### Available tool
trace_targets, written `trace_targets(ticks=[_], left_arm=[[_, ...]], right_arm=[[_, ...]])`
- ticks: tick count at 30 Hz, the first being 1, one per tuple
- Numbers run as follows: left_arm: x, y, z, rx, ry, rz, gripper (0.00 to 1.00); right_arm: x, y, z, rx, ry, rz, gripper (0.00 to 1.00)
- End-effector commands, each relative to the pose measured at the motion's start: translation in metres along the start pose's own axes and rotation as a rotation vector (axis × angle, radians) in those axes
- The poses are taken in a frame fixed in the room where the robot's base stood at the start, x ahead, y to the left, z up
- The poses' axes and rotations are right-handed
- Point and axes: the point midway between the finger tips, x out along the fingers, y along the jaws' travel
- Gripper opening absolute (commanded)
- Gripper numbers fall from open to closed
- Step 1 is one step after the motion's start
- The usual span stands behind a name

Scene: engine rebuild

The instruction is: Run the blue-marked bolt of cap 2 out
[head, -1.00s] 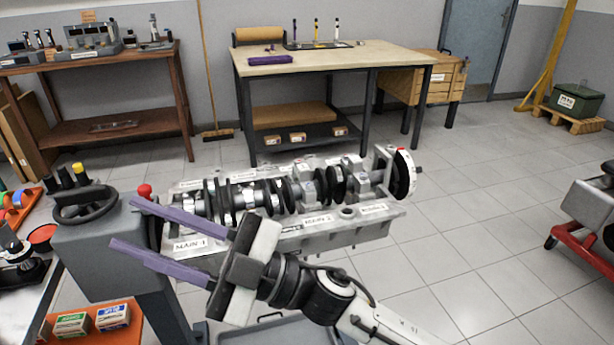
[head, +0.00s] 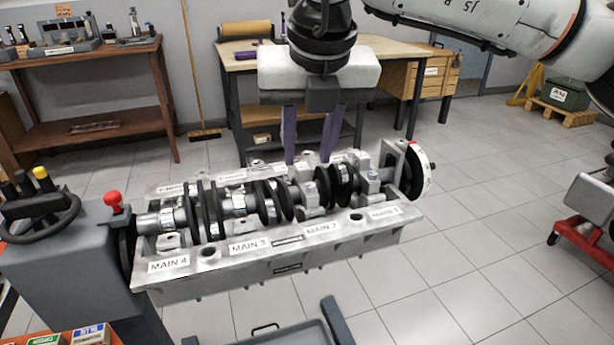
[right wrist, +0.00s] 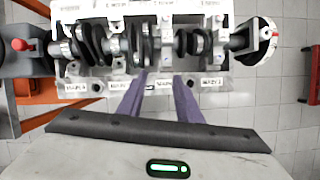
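The engine block (head: 280,255) lies on its stand with the crankshaft (head: 240,205) in it and labels MAIN 4 to MAIN 1 along its near side. Cap 2 (head: 310,195) sits on the crankshaft behind the MAIN 2 label (head: 322,229). I cannot make out a blue-marked bolt. My right gripper (head: 309,160) points down over the far side of the block near cap 2, its two purple fingers apart with nothing seen between them. In the right wrist view, the fingertips (right wrist: 162,78) straddle the MAIN 2 label in the picture. My left gripper is not in view.
A grey stand head with a handwheel (head: 40,210) and red knob (head: 113,200) is at the block's left end. A white-rimmed disc (head: 418,170) is at its right end. A workbench (head: 375,60) stands behind.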

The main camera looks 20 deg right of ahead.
Motion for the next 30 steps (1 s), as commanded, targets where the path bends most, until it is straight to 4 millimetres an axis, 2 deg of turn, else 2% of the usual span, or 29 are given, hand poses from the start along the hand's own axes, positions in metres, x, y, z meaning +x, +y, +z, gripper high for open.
trace_targets(ticks=[2,5,15,21,30], left_arm=[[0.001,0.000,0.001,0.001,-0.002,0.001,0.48],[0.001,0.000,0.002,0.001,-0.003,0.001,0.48],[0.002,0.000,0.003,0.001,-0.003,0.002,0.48],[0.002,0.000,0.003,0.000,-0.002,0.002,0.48],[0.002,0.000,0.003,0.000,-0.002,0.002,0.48]], right_arm=[[-0.004,-0.009,0.007,0.020,-0.027,-0.030,0.32],[0.001,-0.013,0.009,0.028,-0.034,-0.043,0.32],[0.061,-0.015,0.009,0.025,-0.030,-0.039,0.32],[0.087,-0.015,0.010,0.023,-0.030,-0.037,0.32],[0.095,-0.015,0.011,0.023,-0.032,-0.036,0.32]])
